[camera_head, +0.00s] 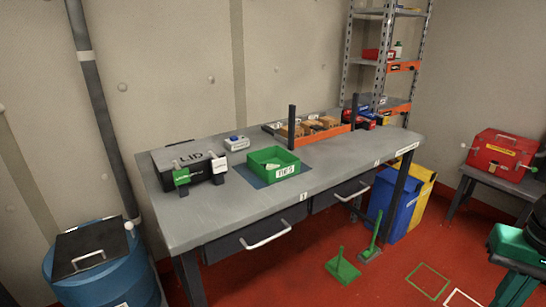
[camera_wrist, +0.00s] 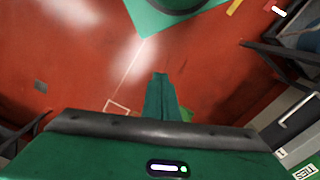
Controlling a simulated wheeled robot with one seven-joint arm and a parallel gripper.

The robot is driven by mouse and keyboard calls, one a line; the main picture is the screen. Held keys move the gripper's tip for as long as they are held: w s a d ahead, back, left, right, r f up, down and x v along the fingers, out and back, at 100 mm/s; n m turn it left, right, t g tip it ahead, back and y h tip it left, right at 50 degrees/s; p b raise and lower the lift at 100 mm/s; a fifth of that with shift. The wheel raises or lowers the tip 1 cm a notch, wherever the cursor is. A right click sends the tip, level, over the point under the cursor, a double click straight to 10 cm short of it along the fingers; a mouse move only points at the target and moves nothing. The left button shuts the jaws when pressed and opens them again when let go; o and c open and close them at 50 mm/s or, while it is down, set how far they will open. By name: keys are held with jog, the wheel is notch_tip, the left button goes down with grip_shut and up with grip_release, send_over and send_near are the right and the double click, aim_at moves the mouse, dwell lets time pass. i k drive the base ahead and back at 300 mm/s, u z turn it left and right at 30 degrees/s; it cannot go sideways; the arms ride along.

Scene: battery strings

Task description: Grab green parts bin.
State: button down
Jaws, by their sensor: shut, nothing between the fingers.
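The green parts bin (camera_head: 261,173) sits upright on a dark blue mat (camera_head: 302,171) near the middle of the grey workbench in the head view. It has a white label on its front and a few small pale items inside. The bin cannot be made out in the wrist view. My gripper (camera_wrist: 160,76) shows in the wrist view with its green fingers together and nothing between them. It is above red floor, away from the bin. The fingertips cannot be made out in the head view, where a dark green part of my arm shows at the right edge.
On the workbench (camera_head: 188,228), a black lidded box (camera_head: 205,157) stands left of the bin and an orange-fronted tray (camera_head: 322,136) behind it. Two dark posts rise at the back. Blue and yellow bins (camera_head: 392,208) stand below right. A green dustpan (camera_head: 343,270) lies on the floor.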

aim_at(290, 164)
jog(key=z, duration=1.7)
jog(key=i, duration=1.15)
jog(key=u, duration=1.9)
jog(key=i, duration=0.15)
jog(key=z, duration=0.05)
